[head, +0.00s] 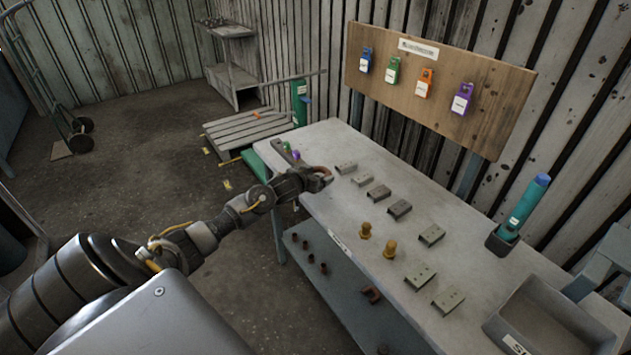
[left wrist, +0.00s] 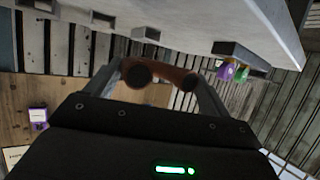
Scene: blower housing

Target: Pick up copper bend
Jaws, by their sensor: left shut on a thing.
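My left gripper (head: 324,181) is at the far left end of the grey workbench (head: 345,225), over or beside its edge. It is shut on the copper bend (head: 319,170), a short curved brown pipe piece. The left gripper (left wrist: 158,88) shows there with a finger at each side of the bend. I cannot tell in the head view whether the bend touches the bench. My right gripper is not in view.
Several grey metal brackets (head: 399,209) and two brass fittings (head: 390,249) stand on the bench. A grey bin (head: 545,320) and a teal bottle (head: 524,205) are at right. A lower shelf (head: 345,312) holds small copper pieces. A board with coloured tags (head: 430,120) stands behind.

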